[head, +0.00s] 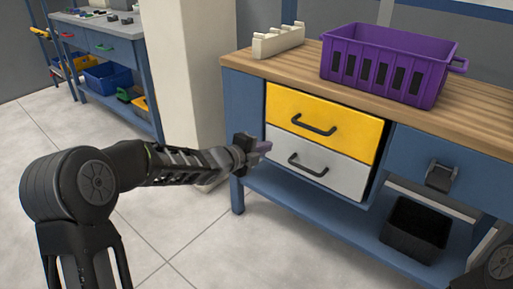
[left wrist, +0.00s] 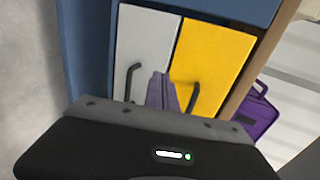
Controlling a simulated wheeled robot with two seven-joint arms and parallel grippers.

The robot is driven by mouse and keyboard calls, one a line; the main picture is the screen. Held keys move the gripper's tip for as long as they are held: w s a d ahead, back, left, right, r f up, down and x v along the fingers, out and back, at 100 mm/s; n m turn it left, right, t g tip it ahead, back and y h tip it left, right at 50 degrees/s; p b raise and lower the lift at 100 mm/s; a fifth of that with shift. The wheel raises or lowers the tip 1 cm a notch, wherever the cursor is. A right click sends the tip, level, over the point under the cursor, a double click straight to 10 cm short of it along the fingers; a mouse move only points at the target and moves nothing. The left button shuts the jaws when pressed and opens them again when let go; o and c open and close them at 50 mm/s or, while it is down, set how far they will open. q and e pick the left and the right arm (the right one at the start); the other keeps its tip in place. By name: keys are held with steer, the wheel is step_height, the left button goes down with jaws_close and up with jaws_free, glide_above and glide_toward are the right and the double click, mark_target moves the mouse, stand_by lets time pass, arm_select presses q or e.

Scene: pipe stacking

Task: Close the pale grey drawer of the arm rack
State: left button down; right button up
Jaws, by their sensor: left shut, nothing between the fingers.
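The pale grey drawer (head: 335,172) is the lower of two drawers in the blue workbench, under a yellow drawer (head: 340,110). It has a black bar handle (head: 308,166). A dark gap shows along the drawers' right edge; I cannot tell how far the grey front stands out. My left gripper (head: 264,147) is shut and empty, just left of the grey front in the head view. In the left wrist view its fingers (left wrist: 163,90) overlap the border between the grey front (left wrist: 147,45) and the yellow front (left wrist: 210,60). Contact is unclear. My right gripper is not in view.
A purple crate (head: 395,62) and a cream slotted block (head: 278,41) stand on the wooden top (head: 485,108). A black bin (head: 415,230) sits on the blue lower shelf. A pale pillar (head: 185,75) stands left of the bench. The floor in front is clear.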

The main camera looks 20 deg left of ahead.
arm_select(q)
steer(key=v, duration=0.3)
steer(key=shift+s, duration=0.1)
